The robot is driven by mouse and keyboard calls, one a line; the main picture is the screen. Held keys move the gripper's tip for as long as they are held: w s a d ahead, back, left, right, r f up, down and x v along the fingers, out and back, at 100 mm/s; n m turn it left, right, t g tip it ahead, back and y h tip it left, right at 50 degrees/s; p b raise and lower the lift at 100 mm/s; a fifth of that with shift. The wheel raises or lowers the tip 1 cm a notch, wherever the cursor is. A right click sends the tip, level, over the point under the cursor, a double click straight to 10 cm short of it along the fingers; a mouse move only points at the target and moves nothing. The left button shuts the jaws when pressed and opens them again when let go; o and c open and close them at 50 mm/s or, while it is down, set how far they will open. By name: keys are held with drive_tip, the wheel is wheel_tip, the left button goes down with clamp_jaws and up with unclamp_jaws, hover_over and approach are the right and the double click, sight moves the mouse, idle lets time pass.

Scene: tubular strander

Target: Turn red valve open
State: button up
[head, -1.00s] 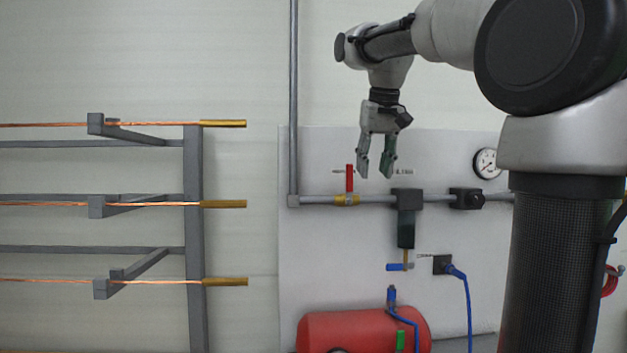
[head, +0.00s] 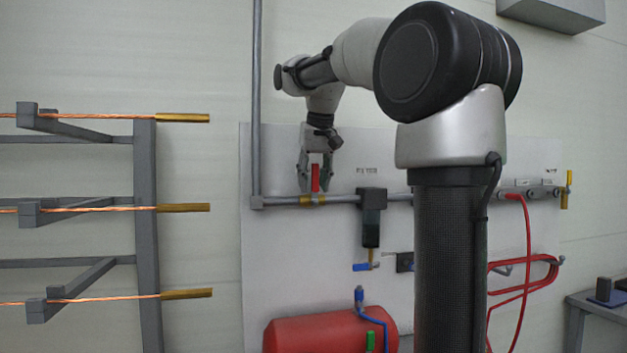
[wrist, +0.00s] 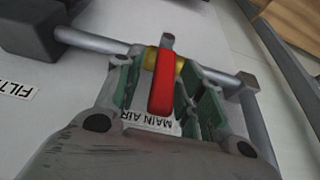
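The red valve handle (head: 315,178) stands upright, across the horizontal grey pipe, above a yellow brass valve body (head: 313,200). My gripper (head: 316,187) is open, reaching down with one finger on each side of the red handle. In the wrist view the red handle (wrist: 162,85) lies between the green finger pads of my gripper (wrist: 163,88), with gaps visible. A "MAIN AIR" label (wrist: 151,124) is partly hidden behind the handle and fingers.
A dark filter unit (head: 371,215) with a blue lever (head: 367,267) hangs right of the valve. A vertical pipe (head: 257,100) rises at left. A red tank (head: 320,336) sits below. A grey rack (head: 147,230) with copper wires stands at left.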

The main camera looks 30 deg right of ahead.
clamp_jaws()
drive_tip(key=shift+d, duration=0.2)
drive_tip(key=shift+s+d+f+m+t+y, duration=0.2)
drive_tip(key=shift+d+t+y, duration=0.25)
drive_tip(key=shift+y, duration=0.65)
drive_tip(key=shift+s+d+f+m+t+y, duration=0.2)
drive_tip(key=shift+d+m+t+y, duration=0.25)
drive_tip(key=shift+y, duration=0.65)
drive_tip(key=shift+s+d+f+m+t+y, duration=0.1)
drive_tip(key=shift+d+f+m+t+y, duration=0.15)
drive_tip(key=shift+d+y, duration=0.6)
drive_tip(key=shift+a+y, duration=0.25)
drive_tip(key=shift+y, duration=0.1)
